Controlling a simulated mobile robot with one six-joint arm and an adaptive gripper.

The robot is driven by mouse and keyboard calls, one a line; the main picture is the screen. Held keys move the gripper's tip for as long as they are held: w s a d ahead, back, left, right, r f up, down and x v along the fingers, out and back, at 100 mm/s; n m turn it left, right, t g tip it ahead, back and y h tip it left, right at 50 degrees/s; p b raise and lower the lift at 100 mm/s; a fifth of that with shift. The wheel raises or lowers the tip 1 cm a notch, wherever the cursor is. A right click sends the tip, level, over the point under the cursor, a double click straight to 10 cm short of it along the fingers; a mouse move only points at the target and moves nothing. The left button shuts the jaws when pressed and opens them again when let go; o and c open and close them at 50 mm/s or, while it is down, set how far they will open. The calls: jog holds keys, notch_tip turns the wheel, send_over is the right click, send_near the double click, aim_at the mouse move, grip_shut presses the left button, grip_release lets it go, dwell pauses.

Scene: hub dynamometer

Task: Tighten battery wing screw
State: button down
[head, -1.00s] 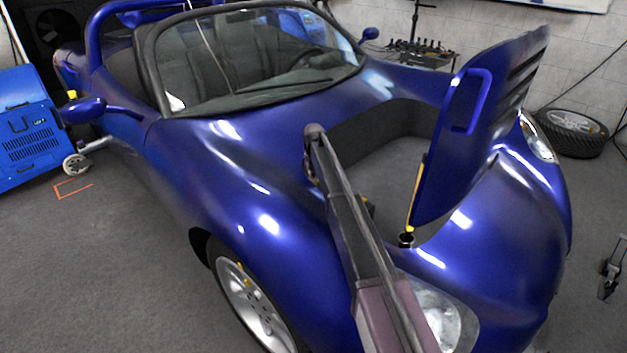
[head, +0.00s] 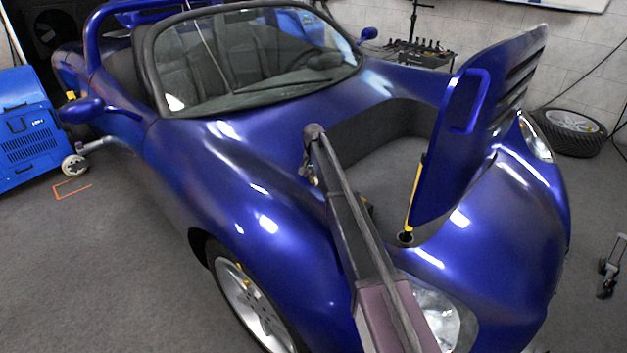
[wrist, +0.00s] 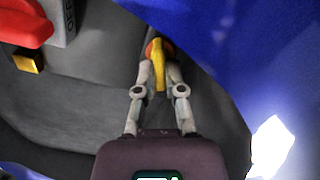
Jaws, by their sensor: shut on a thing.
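In the wrist view my gripper (wrist: 159,82) is shut on a yellow wing screw (wrist: 158,74), with one finger on each side of it. An orange-red rounded part (wrist: 149,48) shows just behind the screw's top. The battery itself cannot be made out. In the head view my arm reaches over the blue car's (head: 265,190) front into the open compartment (head: 385,165). The gripper and the screw are hidden there behind my arm and the bodywork.
A red knob (wrist: 22,22) on a grey plate with lettering and a yellow block (wrist: 28,60) are at the wrist view's upper left. Blue bodywork (wrist: 235,40) borders the right. The raised hood panel (head: 470,130) stands right of my arm, beside a yellow strut (head: 414,195).

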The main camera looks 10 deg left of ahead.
jog(key=shift+s+d, duration=0.15)
jog(key=shift+d, duration=0.05)
jog(key=c, duration=0.7)
grip_release()
jog(key=shift+c, duration=0.2)
jog(key=shift+a, duration=0.15)
jog(key=shift+n, duration=0.3)
